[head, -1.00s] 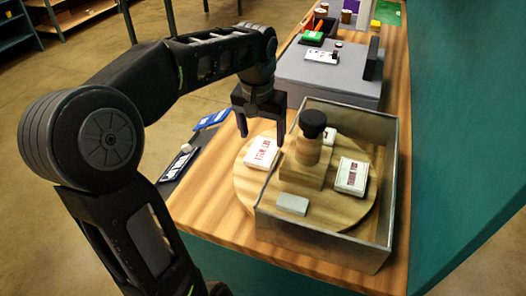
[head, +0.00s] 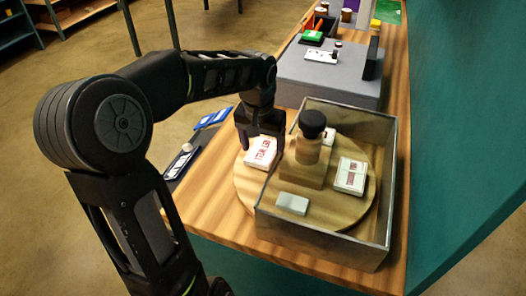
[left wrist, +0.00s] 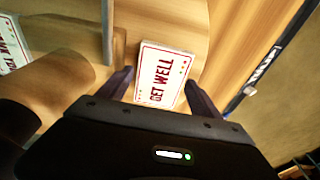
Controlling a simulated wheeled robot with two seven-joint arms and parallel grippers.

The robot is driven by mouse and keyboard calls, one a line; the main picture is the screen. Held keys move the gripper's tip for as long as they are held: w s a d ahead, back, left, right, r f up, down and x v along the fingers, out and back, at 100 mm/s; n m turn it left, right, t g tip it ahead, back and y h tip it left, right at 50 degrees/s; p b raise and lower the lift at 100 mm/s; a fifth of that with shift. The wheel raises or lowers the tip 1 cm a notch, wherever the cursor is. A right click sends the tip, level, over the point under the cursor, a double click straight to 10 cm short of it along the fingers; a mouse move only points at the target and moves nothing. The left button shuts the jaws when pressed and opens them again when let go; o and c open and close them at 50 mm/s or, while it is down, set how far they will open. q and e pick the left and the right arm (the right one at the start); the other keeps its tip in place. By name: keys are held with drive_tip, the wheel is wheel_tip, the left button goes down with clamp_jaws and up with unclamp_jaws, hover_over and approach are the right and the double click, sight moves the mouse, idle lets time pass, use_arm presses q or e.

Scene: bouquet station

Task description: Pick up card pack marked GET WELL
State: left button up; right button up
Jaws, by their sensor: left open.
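I cannot tell whether the fingers touch the pack. My right gripper is not in view.
The clear-walled box (head: 325,248) covers much of the board. In it stand a wooden post with a black knob (head: 312,124), another card pack (head: 350,176) and a pale block (head: 292,204). A dark mat (head: 180,162) lies left; a grey platform (head: 325,85) is behind.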

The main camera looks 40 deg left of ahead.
sight(262, 151)
use_arm(q)
drive_tip(key=shift+c, duration=0.5)
drive_tip(key=c, duration=1.1)
wheel_tip(262, 151, up, 10)
drive_tip(key=shift+b, duration=0.35)
